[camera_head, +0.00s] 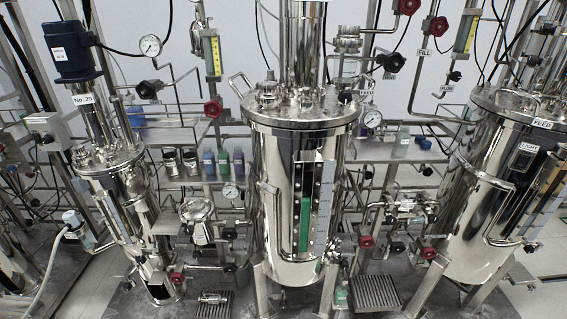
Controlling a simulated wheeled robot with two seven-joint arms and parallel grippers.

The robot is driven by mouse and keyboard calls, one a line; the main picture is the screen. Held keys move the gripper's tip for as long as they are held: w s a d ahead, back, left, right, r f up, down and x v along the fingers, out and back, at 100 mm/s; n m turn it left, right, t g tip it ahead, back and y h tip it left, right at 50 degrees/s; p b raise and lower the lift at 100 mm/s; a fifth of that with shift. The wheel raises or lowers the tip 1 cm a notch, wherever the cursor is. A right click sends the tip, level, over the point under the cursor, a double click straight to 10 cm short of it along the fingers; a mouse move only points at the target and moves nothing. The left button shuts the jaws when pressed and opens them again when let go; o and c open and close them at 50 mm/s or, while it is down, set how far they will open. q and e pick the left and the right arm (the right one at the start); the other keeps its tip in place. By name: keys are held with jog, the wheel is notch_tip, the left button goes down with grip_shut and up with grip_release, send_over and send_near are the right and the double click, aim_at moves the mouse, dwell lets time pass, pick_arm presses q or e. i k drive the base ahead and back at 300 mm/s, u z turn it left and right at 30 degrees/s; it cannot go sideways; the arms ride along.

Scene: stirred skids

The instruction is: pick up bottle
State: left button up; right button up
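Several small bottles stand in the head view, and I cannot tell which one the task means. A blue bottle (208,164) and two green bottles, one (224,164) beside the other (238,163), stand upright with dark caps on a metal shelf left of the central tank. A pale green bottle (401,142) stands on a shelf to the right of that tank. A small greenish bottle (341,295) is low down near the central tank's legs, partly hidden. Neither of my grippers is in view.
A large steel tank (283,190) stands in the centre, with others at left (125,215) and right (480,200). Two metal jars, one (170,163) left of the other (190,163), stand left of the blue bottle. Pipes, gauges and red-handled valves crowd the shelves.

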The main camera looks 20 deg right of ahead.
aim_at(341, 293)
jog(key=z, duration=1.25)
